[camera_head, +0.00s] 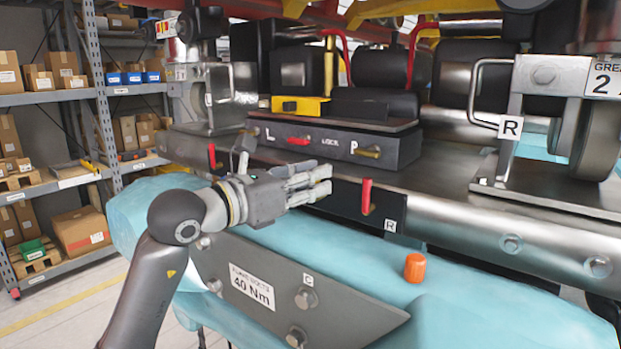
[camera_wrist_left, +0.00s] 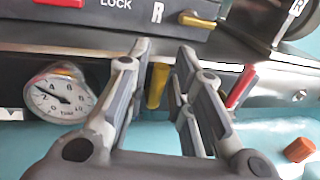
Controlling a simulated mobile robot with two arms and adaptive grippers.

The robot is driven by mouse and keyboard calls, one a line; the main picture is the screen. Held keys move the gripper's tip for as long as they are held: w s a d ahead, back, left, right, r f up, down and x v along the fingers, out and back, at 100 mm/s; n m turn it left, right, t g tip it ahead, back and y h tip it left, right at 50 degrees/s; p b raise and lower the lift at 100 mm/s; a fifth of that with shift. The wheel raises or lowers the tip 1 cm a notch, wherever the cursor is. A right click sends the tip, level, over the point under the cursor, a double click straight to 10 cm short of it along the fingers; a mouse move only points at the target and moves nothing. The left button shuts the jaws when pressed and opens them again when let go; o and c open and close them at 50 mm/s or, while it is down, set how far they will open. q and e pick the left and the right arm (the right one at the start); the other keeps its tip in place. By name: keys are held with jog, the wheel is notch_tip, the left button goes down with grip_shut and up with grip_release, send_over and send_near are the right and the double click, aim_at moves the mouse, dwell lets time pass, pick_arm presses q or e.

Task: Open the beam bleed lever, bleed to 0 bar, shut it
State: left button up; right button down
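My left gripper (camera_head: 328,180) is in front of the dark beam, its fingers pointing right in the head view. In the left wrist view the gripper (camera_wrist_left: 163,52) is open, and a yellow lever (camera_wrist_left: 157,86) shows between its fingers; contact cannot be told. The gripper hides this lever in the head view. A round white gauge (camera_wrist_left: 60,94) is left of the fingers, its needle towards the upper left; the exact reading is unclear. A red lever (camera_head: 367,195) stands upright to the right of the gripper and also shows in the wrist view (camera_wrist_left: 241,87). My right gripper is out of view.
A dark box (camera_head: 332,146) marked L, LOCK and P, with small handles, is above the beam. An orange cap (camera_head: 415,267) stands on the teal frame (camera_head: 470,310) below. A grey plate (camera_head: 340,310) marked 40 Nm is below my arm. Shelves (camera_head: 60,95) stand at left.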

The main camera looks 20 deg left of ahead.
aim_at(341, 201)
pick_arm(q)
grip_shut()
jog(key=m+b, duration=0.2)
jog(key=d+m, duration=0.1)
jog(key=shift+s+f+y+b, duration=0.15)
jog(key=shift+s+y+b, duration=0.15)
jog(key=shift+b, duration=0.1)
jog(key=m+b, duration=0.1)
jog(key=d+m+b, duration=0.1)
jog(key=m, duration=0.1)
jog(key=m+b, duration=0.1)
jog(key=shift+s+d+f+m+g+y, duration=0.15)
jog(key=shift+f+m+g+y, duration=0.15)
jog(key=shift+g+y, duration=0.1)
jog(key=m+b, duration=0.1)
jog(key=f+m+b, duration=0.1)
jog(key=m+b, duration=0.1)
jog(key=d+m+y+b, duration=0.1)
jog(key=shift+s+f+m, duration=0.2)
jog(key=shift+f+m, duration=0.05)
jog(key=shift+m, duration=0.05)
jog(key=shift+d+f+m+y+b, duration=0.15)
jog(key=shift+f+m+y+b, duration=0.2)
jog(key=shift+m+b, duration=0.55)
jog(key=shift+d+f+m+y+b, duration=0.1)
jog(key=shift+f+m+y+b, duration=0.2)
jog(key=shift+m+b, duration=0.55)
jog(key=shift+o, duration=2)
grip_release()
jog(key=shift+s+r, duration=0.1)
